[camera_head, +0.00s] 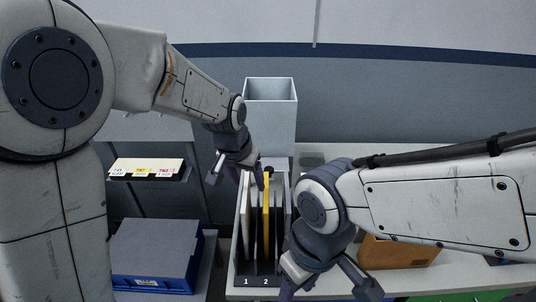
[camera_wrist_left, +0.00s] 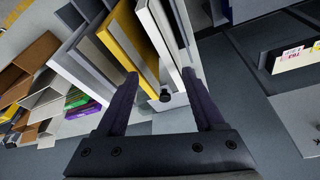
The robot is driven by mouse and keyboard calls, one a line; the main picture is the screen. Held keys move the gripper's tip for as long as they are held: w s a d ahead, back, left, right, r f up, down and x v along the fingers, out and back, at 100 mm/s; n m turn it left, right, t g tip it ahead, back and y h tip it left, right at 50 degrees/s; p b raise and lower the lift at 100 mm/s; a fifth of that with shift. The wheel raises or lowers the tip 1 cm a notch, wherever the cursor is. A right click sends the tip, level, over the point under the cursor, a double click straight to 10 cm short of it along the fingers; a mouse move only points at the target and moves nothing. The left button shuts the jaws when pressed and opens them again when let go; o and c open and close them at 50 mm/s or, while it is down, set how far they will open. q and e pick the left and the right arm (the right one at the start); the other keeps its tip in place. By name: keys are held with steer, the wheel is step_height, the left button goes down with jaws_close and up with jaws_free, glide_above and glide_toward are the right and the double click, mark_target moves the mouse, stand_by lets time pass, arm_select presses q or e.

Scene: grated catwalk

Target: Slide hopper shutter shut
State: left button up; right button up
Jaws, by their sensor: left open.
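A tall pale grey hopper (camera_head: 270,103) with an open top stands at the back centre in the head view. I cannot clearly make out its shutter. A small dark knob (camera_wrist_left: 165,95) shows against a pale surface between my left fingers in the left wrist view. My left gripper (camera_head: 237,174) is open and empty, below and in front of the hopper, at the back end of a slotted rack (camera_head: 238,245). Its fingers (camera_wrist_left: 161,80) stand apart in the left wrist view, with nothing gripped. My right gripper (camera_head: 326,288) is low at the front, fingers spread and empty.
The rack holds upright white panels and a yellow panel (camera_head: 266,215), close to my left fingers. A blue-grey box (camera_head: 155,250) is at lower left, below a small labelled shelf (camera_head: 148,170). A brown box (camera_head: 400,251) is behind my right arm.

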arm_select(q)
steer(key=p, duration=0.1)
glide_toward(269, 169)
steer(key=s+r, duration=0.2)
steer(key=shift+m+t, duration=0.3)
steer(key=shift+t, duration=0.2)
steer(key=p+x, duration=0.3)
steer(key=x, duration=0.7)
steer(key=shift+w+a+f, duration=0.15)
steer(key=shift+w+f, duration=0.15)
steer(key=shift+f, duration=0.05)
